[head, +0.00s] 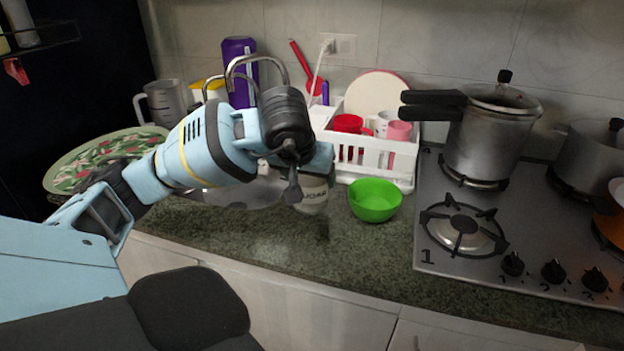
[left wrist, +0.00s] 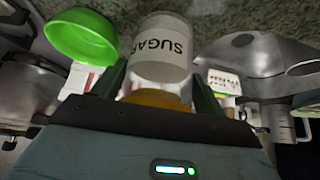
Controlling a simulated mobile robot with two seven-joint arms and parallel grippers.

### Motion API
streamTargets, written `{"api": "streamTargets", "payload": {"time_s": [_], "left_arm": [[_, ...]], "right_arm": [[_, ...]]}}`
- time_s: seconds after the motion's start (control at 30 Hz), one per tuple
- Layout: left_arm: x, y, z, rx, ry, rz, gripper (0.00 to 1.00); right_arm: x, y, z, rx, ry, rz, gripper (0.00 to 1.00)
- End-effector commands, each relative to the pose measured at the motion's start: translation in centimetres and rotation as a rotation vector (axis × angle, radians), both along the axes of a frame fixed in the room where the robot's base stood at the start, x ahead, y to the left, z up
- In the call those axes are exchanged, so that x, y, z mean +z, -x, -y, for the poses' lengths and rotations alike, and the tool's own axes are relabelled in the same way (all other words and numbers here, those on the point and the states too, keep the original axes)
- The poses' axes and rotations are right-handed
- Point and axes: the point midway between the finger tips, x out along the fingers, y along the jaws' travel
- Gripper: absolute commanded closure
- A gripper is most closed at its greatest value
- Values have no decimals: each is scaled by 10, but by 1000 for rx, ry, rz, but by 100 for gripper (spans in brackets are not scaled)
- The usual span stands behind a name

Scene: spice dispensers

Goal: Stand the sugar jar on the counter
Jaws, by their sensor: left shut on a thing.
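The sugar jar (head: 313,197) is white with dark lettering and hangs below my left gripper (head: 312,172) over the front part of the counter (head: 270,250). In the left wrist view the jar (left wrist: 160,50) shows the word SUGAR upside down, with an orange-yellow part at its near end. My left gripper (left wrist: 158,85) is shut on the jar, a dark green finger on each side. The jar looks about upright. A dark patch like its shadow lies on the counter below it; whether its base touches is hard to tell. My right gripper is not in view.
A green bowl (head: 375,200) stands close to the right of the jar. A white dish rack (head: 372,155) with red and pink cups is behind. The sink (head: 240,193) is to the left, partly hidden by my arm. A stove (head: 470,265) with pots is farther right.

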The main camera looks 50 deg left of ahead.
Motion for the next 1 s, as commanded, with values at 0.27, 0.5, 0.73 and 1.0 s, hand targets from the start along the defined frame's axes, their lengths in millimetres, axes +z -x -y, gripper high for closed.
{"api": "streamTargets", "payload": {"time_s": [0.27,0.5,0.73,1.0], "left_arm": [[-11,-9,-2,-1,0,-1,72],[-37,-8,-2,-1,0,-1,72],[-34,-8,-2,0,0,5,72],[-39,-8,-2,-1,-1,4,72]], "right_arm": [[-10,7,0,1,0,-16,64],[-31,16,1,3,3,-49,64],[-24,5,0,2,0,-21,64],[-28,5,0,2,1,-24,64]]}}
